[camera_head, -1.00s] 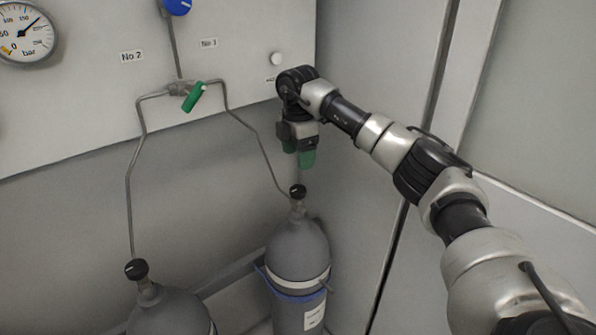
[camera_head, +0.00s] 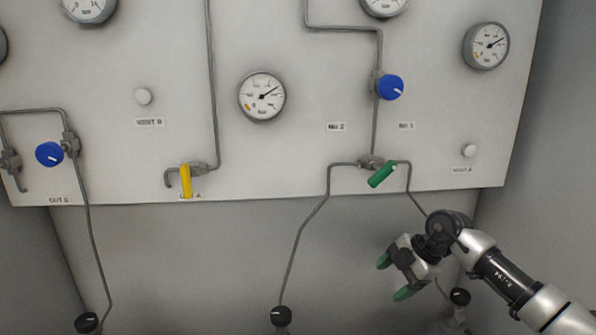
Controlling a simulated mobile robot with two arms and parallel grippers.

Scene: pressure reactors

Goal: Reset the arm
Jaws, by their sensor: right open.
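My right arm comes in from the lower right. Its gripper (camera_head: 392,277) has green fingertips, set apart with nothing between them. It points to the lower left, below the panel's bottom edge and in front of the grey wall. It is below and a little right of the green valve handle (camera_head: 382,174), apart from it in the picture. The right arm hides part of the thin pipe that runs down to the right cylinder's black knob (camera_head: 460,297). My left gripper is not in view.
The white panel (camera_head: 300,150) carries several gauges, a blue knob (camera_head: 391,87), another blue knob (camera_head: 50,154) and a yellow handle (camera_head: 186,181). Thin pipes run down to black-knobbed cylinders, one at the bottom middle (camera_head: 281,316). The wall left of the gripper is mostly clear.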

